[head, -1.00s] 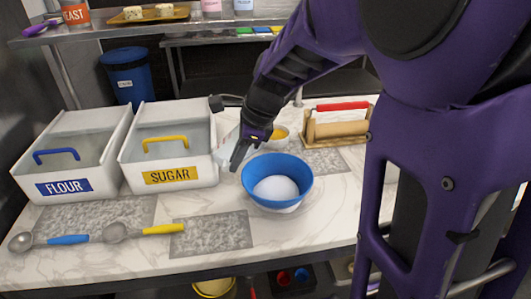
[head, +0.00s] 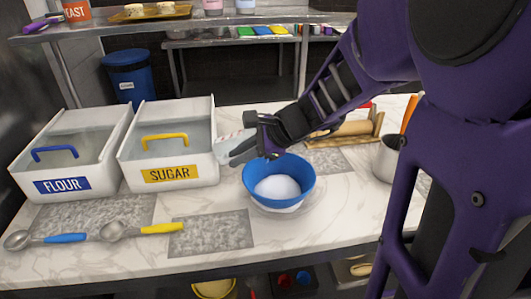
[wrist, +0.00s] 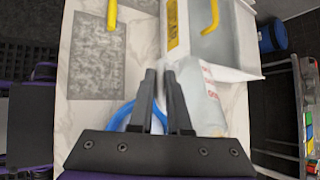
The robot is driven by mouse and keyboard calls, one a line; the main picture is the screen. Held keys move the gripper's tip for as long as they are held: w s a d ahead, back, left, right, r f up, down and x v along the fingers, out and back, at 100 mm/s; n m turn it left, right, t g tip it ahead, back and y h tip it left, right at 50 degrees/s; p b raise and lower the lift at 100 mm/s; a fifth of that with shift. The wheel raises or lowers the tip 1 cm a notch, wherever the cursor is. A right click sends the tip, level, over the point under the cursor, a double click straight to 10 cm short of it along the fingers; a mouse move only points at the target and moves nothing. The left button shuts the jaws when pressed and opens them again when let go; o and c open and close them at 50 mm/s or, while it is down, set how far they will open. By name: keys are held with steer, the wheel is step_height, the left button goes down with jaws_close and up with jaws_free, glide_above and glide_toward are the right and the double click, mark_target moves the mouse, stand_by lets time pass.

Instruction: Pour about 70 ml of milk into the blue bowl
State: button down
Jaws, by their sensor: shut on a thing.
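The blue bowl (head: 255,178) stands on a round clear base on the marble counter, with white contents inside. My gripper (head: 236,154) is just above and behind the bowl's left rim, pointing left. It is shut on a pale translucent container (head: 229,146) with red markings, which is partly hidden by the fingers. In the wrist view the container (wrist: 205,98) sits at the right of my gripper (wrist: 160,74) and looks tilted. A piece of the blue bowl (wrist: 122,113) shows behind the fingers. I cannot make out the level of milk or any stream.
The flour bin (head: 85,185) and sugar bin (head: 190,181) stand left of the bowl. A rolling pin (head: 353,128) on a wooden stand is behind right, and a metal pot (head: 384,160) stands at the right.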

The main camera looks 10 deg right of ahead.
steer(key=shift+w+d+y+b, duration=0.15)
steer(key=shift+y+b, duration=0.25)
steer(key=shift+b, duration=0.65)
steer(key=shift+r+t+b, duration=0.1)
steer(key=shift+t+b, duration=0.2)
steer(key=shift+b, duration=0.15)
steer(key=shift+s+d+f+t+y+b, duration=0.15)
steer(key=shift+d+f+y+b, duration=0.35)
steer(key=shift+b, duration=0.75)
steer(key=shift+s+d+f+t+y+b, duration=0.25)
steer(key=shift+d+f+b, duration=0.35)
steer(key=shift+b, duration=0.6)
